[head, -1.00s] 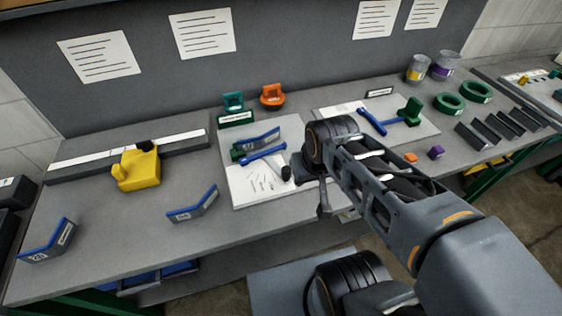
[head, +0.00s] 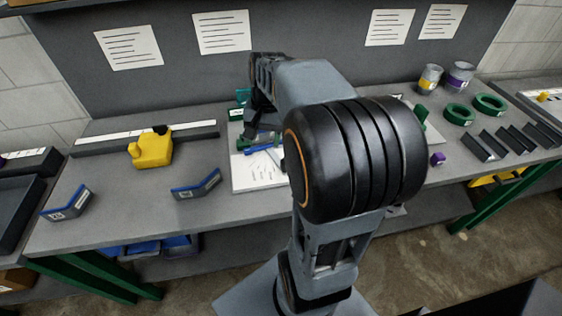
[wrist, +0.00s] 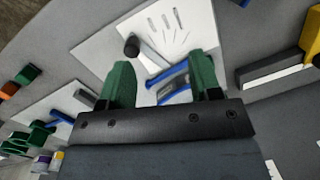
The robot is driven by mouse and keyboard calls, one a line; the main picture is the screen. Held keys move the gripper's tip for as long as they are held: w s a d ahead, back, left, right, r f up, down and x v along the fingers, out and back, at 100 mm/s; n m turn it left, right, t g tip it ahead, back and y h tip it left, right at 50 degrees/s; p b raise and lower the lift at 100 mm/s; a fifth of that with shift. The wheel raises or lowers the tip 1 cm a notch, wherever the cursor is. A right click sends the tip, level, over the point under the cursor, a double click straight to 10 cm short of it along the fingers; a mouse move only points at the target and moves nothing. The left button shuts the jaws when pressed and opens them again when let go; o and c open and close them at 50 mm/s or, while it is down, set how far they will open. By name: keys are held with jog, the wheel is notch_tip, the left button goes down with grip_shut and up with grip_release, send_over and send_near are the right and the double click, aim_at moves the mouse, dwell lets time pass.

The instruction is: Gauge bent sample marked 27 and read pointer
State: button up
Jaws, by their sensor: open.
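My gripper (head: 258,134) is over the white sheet (head: 258,178) on the bench; in the wrist view its green fingertips (wrist: 162,82) are apart. Between and just beyond them lies a grey bent piece with blue edges (wrist: 174,88), with a blue arm and a black knob (wrist: 132,47) beside it. I cannot tell whether the fingers touch it. Another bent sample (head: 197,186) lies left of the sheet, and one more (head: 68,204) at the far left. Their labels are too small to read surely. My arm hides much of the sheet and the pointer cannot be read.
A yellow block-like tool (head: 152,147) stands by a long dark rail (head: 100,140). Green rings (head: 460,114), several dark angle pieces (head: 483,148), two cans (head: 430,78) and a purple block (head: 437,159) are at right. Bench room is clear between the left samples.

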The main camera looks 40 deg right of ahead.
jog(key=w+d+f+m+g+y, duration=0.1)
jog(key=d+f+m+y, duration=0.15)
jog(key=d+m, duration=0.6)
jog(key=f+n, duration=0.1)
jog(key=f, duration=0.5)
jog(key=s+a+f+n, duration=0.1)
jog(key=f, duration=0.3)
jog(key=shift+s+n+y, duration=0.1)
jog(key=shift+n+y, duration=0.15)
jog(key=shift+n, duration=0.1)
jog(key=shift+x, duration=0.9)
jog(key=shift+c, duration=0.2)
grip_shut()
